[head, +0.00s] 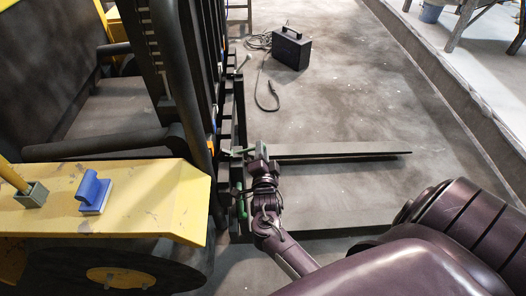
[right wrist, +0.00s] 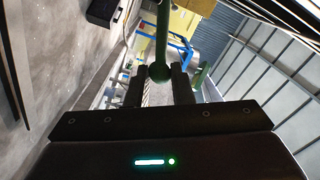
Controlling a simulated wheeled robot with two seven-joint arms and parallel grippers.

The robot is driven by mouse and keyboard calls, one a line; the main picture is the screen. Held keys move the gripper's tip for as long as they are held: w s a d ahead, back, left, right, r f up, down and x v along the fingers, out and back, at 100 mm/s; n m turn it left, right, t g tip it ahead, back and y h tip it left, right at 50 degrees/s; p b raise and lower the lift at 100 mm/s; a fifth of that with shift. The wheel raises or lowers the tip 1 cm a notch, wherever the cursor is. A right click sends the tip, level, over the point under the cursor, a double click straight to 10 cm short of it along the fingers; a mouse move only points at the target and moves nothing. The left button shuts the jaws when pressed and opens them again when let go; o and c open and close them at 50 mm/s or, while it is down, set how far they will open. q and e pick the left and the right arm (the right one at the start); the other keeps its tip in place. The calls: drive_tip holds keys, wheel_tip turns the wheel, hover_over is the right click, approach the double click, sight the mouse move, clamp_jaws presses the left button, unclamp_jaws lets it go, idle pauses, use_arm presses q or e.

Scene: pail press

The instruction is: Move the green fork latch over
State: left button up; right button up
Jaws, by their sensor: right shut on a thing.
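My right gripper (head: 243,152) reaches to the forklift's carriage from the lower right of the head view. In the right wrist view, its two dark fingers (right wrist: 160,76) are shut on the round end of a green fork latch (right wrist: 162,38). The latch's bar runs from between the fingers to the top of the picture. In the head view, the gripper largely hides this latch. A second green latch (head: 241,203) stands on the carriage nearer to me; I see no gripper on it. My left gripper is not in view.
Two dark forks, the far one (head: 340,150) and the near one (head: 330,232), stick out to the right. The yellow truck body (head: 150,195) carries a blue-handled block (head: 93,190). A black case (head: 291,47) with a cable stands beyond on open floor.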

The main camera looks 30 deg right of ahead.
drive_tip(key=shift+a+r, duration=0.1)
drive_tip(key=shift+w+a+r+p, duration=0.2)
drive_tip(key=shift+a+r+p, duration=0.1)
drive_tip(key=shift+r+p, duration=0.3)
drive_tip(key=shift+w+a+r+p, duration=0.25)
drive_tip(key=shift+r+p, duration=0.1)
drive_tip(key=shift+r, duration=0.3)
drive_tip(key=shift+w+a+r+p, duration=0.3)
drive_tip(key=shift+a+r, duration=0.15)
drive_tip(key=shift+r, duration=0.1)
drive_tip(key=shift+w+a+r+p, duration=0.2)
drive_tip(key=shift+a+r+p, duration=0.1)
drive_tip(key=shift+a+r, duration=0.15)
drive_tip(key=o, duration=0.8)
drive_tip(key=shift+o, duration=0.2)
drive_tip(key=shift+s, duration=0.1)
